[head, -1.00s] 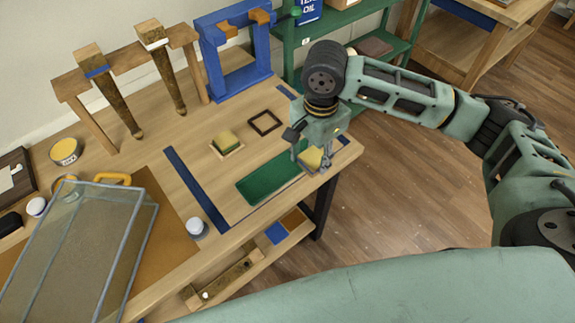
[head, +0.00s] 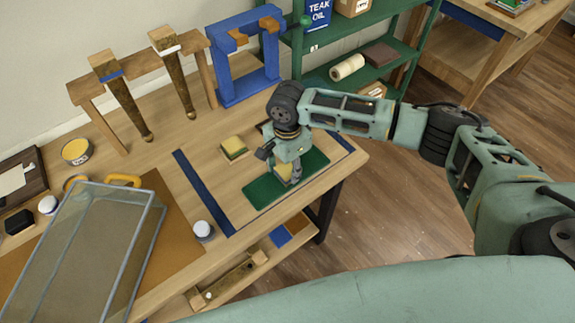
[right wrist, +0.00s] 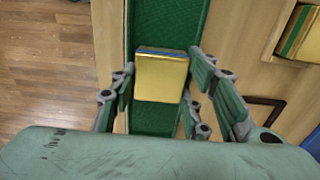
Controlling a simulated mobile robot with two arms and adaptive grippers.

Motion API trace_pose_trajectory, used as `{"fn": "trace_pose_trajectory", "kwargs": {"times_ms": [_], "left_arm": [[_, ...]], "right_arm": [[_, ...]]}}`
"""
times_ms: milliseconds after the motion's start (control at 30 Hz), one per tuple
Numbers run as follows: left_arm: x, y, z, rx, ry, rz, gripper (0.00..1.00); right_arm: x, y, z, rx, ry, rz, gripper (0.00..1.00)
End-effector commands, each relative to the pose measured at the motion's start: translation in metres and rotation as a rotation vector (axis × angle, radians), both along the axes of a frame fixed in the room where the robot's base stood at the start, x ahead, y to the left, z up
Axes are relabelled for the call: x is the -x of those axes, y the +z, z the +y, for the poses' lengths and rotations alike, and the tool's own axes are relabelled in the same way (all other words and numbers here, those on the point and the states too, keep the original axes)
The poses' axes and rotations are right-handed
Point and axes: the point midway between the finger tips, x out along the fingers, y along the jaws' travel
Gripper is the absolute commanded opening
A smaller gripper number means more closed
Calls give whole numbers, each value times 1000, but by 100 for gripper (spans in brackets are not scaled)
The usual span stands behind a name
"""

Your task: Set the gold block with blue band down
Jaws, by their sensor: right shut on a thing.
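The gold block with blue band (right wrist: 162,77) is between the fingers of my right gripper (right wrist: 158,92), its blue band showing along its far edge in the right wrist view. In the head view the right gripper (head: 289,174) is over the green mat (head: 262,190), with a bit of the gold block (head: 282,170) showing below the wrist. I cannot tell whether the block touches the mat. My left gripper is not in view.
A second gold block with a green band (head: 233,147) sits left of the mat. A dark square frame (right wrist: 265,108) lies near the gripper.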

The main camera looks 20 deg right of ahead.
Motion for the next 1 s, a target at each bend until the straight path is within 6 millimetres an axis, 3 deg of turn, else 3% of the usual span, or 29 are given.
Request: {"fn": "trace_pose_trajectory", "kwargs": {"times_ms": [233, 267, 467, 833, 1000], "left_arm": [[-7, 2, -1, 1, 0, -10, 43], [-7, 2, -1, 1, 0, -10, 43], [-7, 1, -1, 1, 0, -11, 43], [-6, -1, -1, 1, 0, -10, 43], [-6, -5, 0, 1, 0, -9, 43]], "right_arm": [[0, -2, 0, 0, 0, 1, 17], [0, -3, 0, 0, 0, 1, 44], [0, -2, 0, 0, 0, 0, 61], [0, 0, 0, 0, 0, -1, 62], [0, 23, 0, -2, 0, -2, 62]]}}
